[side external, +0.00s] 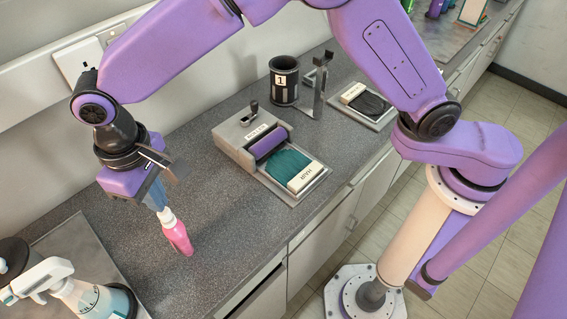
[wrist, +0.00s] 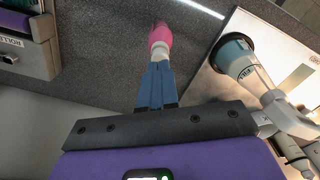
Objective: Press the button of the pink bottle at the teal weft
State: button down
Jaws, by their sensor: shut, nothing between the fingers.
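The pink bottle (side external: 178,236) has a white top and stands on the grey counter, left of the roller station, away from the teal weft. In the wrist view the pink bottle (wrist: 159,36) lies straight ahead of the fingertips. My gripper (side external: 161,207) has blue fingers, shut and empty, with their tips at the bottle's white top. Its fingers (wrist: 158,68) also show together in the wrist view. I cannot tell whether they touch the top. The teal weft (side external: 284,166) is a cloth on a grey plate, beside a purple roller (side external: 267,143) and a labelled white block (side external: 305,177).
A spray bottle (side external: 80,297) stands on a tray at lower left, right of my fingers in the wrist view (wrist: 245,65). A black cup marked 1 (side external: 284,82), a metal stand (side external: 318,90) and a dark cloth pad (side external: 368,102) stand further back. Counter between bottle and roller station is clear.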

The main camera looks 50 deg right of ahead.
jog(key=shift+f, duration=0.15)
jog(key=shift+f, duration=1.05)
jog(key=shift+r, duration=1.2)
jog(key=shift+f, duration=0.1)
jog(key=shift+f, duration=1.1)
jog(key=shift+r, duration=1.2)
jog(key=shift+f, duration=0.1)
